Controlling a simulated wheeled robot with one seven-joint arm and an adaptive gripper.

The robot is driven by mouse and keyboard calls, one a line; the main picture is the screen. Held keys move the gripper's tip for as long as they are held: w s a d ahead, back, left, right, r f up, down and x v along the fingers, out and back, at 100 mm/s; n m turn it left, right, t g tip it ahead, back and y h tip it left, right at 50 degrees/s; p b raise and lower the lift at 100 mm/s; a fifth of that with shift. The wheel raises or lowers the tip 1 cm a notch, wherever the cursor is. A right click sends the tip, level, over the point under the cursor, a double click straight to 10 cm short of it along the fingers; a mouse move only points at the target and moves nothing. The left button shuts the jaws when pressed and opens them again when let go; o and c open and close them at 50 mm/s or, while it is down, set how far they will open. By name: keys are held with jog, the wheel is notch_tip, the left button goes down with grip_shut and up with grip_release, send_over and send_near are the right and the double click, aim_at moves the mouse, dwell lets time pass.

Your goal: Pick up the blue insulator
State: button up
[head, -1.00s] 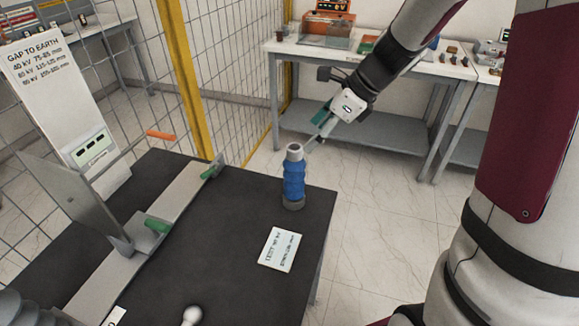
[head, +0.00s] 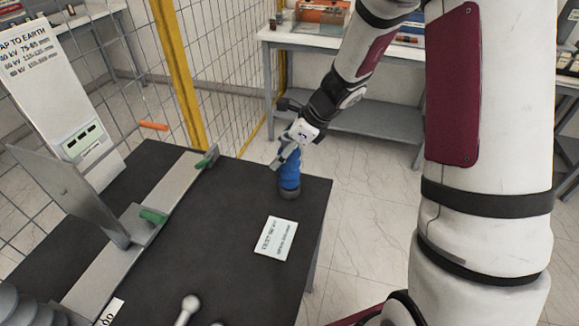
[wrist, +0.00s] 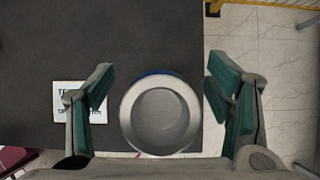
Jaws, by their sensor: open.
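The blue insulator (head: 289,172) stands upright near the far right corner of the dark table, with a grey base. Its upper end is hidden behind my gripper (head: 283,157) in the head view. In the wrist view I look down on the insulator's grey, ring-shaped top (wrist: 161,114), with a sliver of blue at its far edge. My gripper (wrist: 161,95) is open. Its green-padded fingers lie on the left and right of the insulator, with a gap on both sides. The gap on the right looks a little smaller.
A white label card (head: 275,237) lies on the dark table (head: 210,240). A metal rail (head: 140,240) with green handles and an upright plate is to the left. A wire fence with a yellow post (head: 180,75) stands behind. A workbench (head: 385,60) is farther back.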

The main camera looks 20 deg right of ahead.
jog(key=shift+a+f, duration=0.1)
jog(key=c, duration=1.7)
grip_shut()
